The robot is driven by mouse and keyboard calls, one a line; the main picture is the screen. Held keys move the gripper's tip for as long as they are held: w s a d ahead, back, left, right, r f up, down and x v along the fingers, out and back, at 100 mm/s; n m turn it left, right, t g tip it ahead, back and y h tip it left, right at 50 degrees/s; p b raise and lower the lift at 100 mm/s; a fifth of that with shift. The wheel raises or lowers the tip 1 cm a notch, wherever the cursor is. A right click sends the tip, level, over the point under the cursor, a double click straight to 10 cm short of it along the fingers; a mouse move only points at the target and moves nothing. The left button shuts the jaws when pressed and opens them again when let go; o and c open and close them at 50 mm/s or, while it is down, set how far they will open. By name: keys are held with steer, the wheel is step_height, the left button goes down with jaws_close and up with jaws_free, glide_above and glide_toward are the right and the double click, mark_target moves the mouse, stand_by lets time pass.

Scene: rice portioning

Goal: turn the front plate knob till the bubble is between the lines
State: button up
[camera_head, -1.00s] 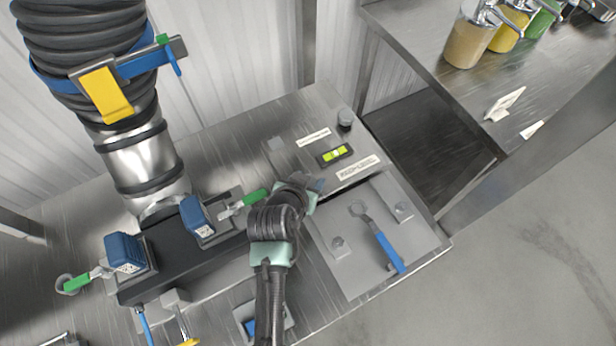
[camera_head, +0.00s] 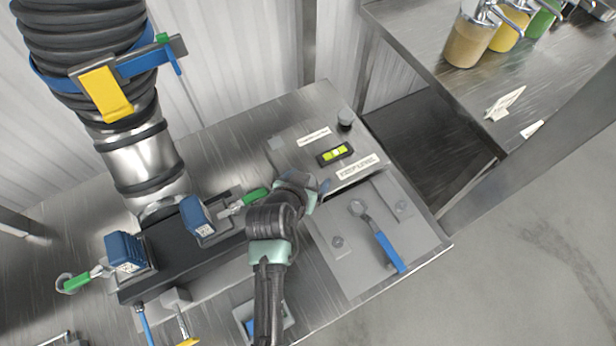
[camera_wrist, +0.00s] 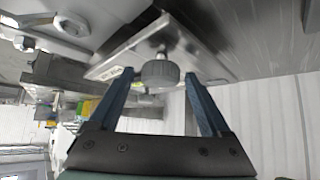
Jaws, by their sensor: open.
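The metal plate (camera_head: 306,153) lies on the bench top, with a green-yellow bubble level (camera_head: 335,153) set in it. The pale bubble looks near the middle of the vial, but it is too small to place against the lines. My gripper (camera_head: 319,187) is at the plate's front left edge, and its arm hides part of that edge. In the wrist view my gripper (camera_wrist: 158,76) is open, with a grey ribbed knob (camera_wrist: 160,73) at its fingertips and gaps on both sides. The knob sits by a plate edge (camera_wrist: 115,62).
A dark round knob (camera_head: 345,118) stands at the plate's back right corner. A blue-handled wrench (camera_head: 388,252) lies on the flat panel (camera_head: 335,270) in front. A black rail with blue blocks (camera_head: 125,252) and green-handled levers is to the left. A thick ribbed hose rises behind it.

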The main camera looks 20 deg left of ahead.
step_height(320, 180, up, 10)
steer(key=shift+f+b, duration=0.1)
steer(key=shift+b, duration=0.2)
stand_by(0.5)
steer(key=w+d+r+t, duration=0.2)
steer(key=w+r+t, duration=0.1)
steer(key=r, duration=0.8)
steer(key=w+d+r+t+y, duration=0.1)
steer(key=w+d+r+t, duration=0.15)
steer(key=r, duration=0.85)
steer(key=w+d+r+t, duration=0.2)
steer(key=r+t, duration=0.2)
steer(key=r, duration=0.6)
steer(key=s+d+r+t, duration=0.2)
steer(key=s+r+t, duration=0.1)
steer(key=r, duration=0.5)
steer(key=s+d+r+t+h, duration=0.1)
steer(key=s+d+r+t, duration=0.2)
steer(key=r, duration=0.6)
steer(key=s+d+r+t, duration=0.2)
steer(key=s+r+t, duration=0.1)
steer(key=s+r, duration=0.4)
steer(key=shift+d+r+m, duration=0.25)
steer(key=shift+r+m, duration=0.05)
steer(key=shift+r, duration=0.35)
steer(key=shift+w, duration=0.1)
steer(key=shift+a, duration=0.1)
